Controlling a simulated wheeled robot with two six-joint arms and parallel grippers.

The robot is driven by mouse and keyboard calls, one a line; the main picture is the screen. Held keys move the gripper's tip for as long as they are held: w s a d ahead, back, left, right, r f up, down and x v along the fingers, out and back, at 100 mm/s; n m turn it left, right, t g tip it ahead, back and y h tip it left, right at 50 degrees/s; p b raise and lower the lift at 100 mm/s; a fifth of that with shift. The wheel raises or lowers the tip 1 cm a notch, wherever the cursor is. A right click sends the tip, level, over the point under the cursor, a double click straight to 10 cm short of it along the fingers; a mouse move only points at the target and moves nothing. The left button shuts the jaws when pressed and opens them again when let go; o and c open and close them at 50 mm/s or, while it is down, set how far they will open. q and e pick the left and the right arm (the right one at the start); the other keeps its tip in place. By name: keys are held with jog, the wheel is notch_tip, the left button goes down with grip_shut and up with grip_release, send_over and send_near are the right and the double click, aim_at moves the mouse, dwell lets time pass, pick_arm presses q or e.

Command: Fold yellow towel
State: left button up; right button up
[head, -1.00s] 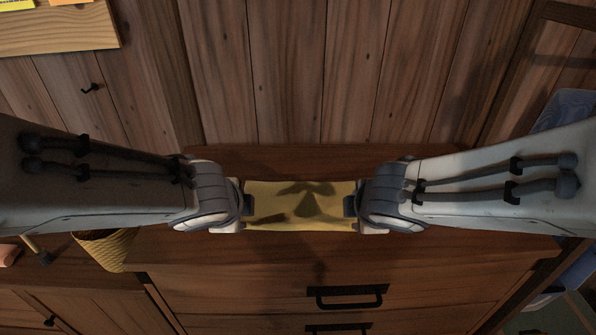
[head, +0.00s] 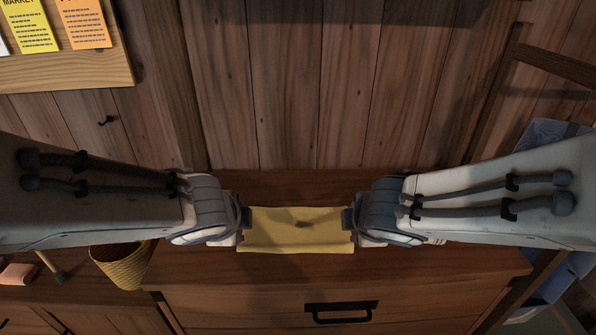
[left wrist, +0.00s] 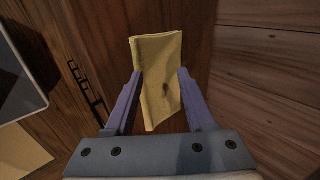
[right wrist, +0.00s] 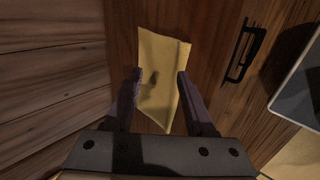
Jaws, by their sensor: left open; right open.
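The yellow towel (head: 296,232) lies as a flat, wide strip on the wooden dresser top, between my two grippers. A small dark mark or shadow shows at its middle. It also shows in the left wrist view (left wrist: 160,75) and the right wrist view (right wrist: 162,75). My left gripper (left wrist: 158,85) is open, with its fingers on either side of the towel's left end. My right gripper (right wrist: 155,85) is open, with its fingers on either side of the right end. Whether the fingers touch the cloth I cannot tell.
The dresser (head: 430,262) has a dark drawer handle (head: 341,312) at its front. A plank wall (head: 300,90) stands behind it. A yellow woven basket (head: 124,264) is at the left, and a blue bin (head: 545,150) is at the right. A notice board (head: 75,70) hangs upper left.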

pick_arm(q)
jog(key=s+d+f+n+g, duration=0.1)
jog(key=s+d+n+g, duration=0.1)
jog(key=s, duration=0.4)
jog(key=s+d+f+n+g, duration=0.1)
jog(key=s+d+n+g, duration=0.1)
jog(key=s+n, duration=0.3)
jog(key=s+d+n+g+h+p, duration=0.1)
jog(key=s+d+n+g, duration=0.1)
jog(key=s, duration=0.5)
jog(key=shift+s+d+f+n+g, duration=0.2)
jog(key=shift+d+f+n+g, duration=0.15)
jog(key=shift+n+g, duration=0.55)
pick_arm(e)
jog(key=s+a+f+m+g, duration=0.1)
jog(key=s+a+m+g, duration=0.1)
jog(key=s, duration=0.4)
jog(key=s+a+m+g, duration=0.2)
jog(key=s+m+g, duration=0.1)
jog(key=s+m, duration=0.2)
jog(key=s+a+f+m+g+y, duration=0.1)
jog(key=s+a+m+g, duration=0.1)
jog(key=s, duration=0.5)
jog(key=shift+s+f+m+g, duration=0.2)
jog(key=shift+f+m+g, duration=0.25)
jog(key=shift+m, duration=0.55)
jog(key=shift+r, duration=0.1)
